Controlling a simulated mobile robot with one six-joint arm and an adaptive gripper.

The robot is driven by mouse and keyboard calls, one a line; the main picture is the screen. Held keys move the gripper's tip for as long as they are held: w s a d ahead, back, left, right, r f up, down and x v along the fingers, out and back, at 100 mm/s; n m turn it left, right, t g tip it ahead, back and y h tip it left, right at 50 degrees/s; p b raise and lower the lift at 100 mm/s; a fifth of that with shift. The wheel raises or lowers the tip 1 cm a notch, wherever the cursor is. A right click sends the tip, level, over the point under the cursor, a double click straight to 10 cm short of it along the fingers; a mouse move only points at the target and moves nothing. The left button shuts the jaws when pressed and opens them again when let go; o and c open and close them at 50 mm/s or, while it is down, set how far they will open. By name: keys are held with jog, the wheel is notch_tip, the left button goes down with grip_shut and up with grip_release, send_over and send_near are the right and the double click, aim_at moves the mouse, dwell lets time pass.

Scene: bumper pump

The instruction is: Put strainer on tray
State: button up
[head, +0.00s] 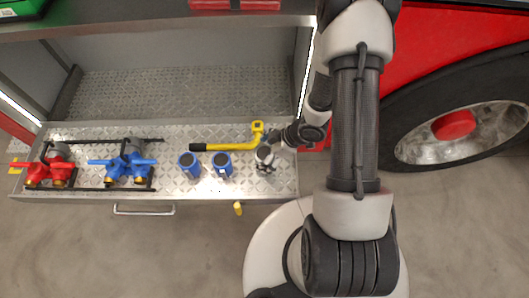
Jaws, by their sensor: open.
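The metal tray (225,186), a diamond-plate surface, extends from the open compartment of the vehicle. My gripper (265,168) is over its right end, to the right of two blue cylindrical fittings and beside the end of the yellow-and-black tool. The jaws are open, and I see nothing clearly held between them. The blue fittings (189,164) and (221,164) stand side by side on the tray. I cannot tell which object, if any in view, is the strainer. The area under my gripper is partly hidden by it.
A yellow tool with a black handle (228,147) lies behind the blue fittings. A red valve (45,172) and a blue valve (127,163) sit at the left. A large wheel (465,130) is at the right. The compartment floor (180,92) behind is clear.

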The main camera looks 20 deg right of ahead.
jog(key=p+v, duration=0.6)
jog(key=v, duration=0.5)
jog(key=w+d+r+m+t+h, duration=0.1)
jog(key=w+d+r+h, duration=0.25)
jog(key=r, duration=0.25)
jog(key=w+d+r+m+t+h, duration=0.1)
jog(key=w+d+r+m+h, duration=0.1)
jog(key=w+d+r, duration=0.3)
jog(key=s+r+m+h, duration=0.3)
jog(key=s+r+m, duration=0.1)
jog(key=r, duration=0.9)
jog(key=s+a+r+m+y, duration=0.1)
jog(key=s+a+r+m, duration=0.1)
jog(key=s+a+r, duration=0.3)
jog(key=s+a+r+m+y, duration=0.2)
jog(key=s+a+r, duration=0.3)
jog(key=s+a, duration=0.3)
jog(key=s+m, duration=0.1)
jog(key=s, duration=0.2)
jog(key=shift+s+a, duration=0.3)
jog(key=shift+s, duration=0.05)
jog(key=shift+r, duration=0.1)
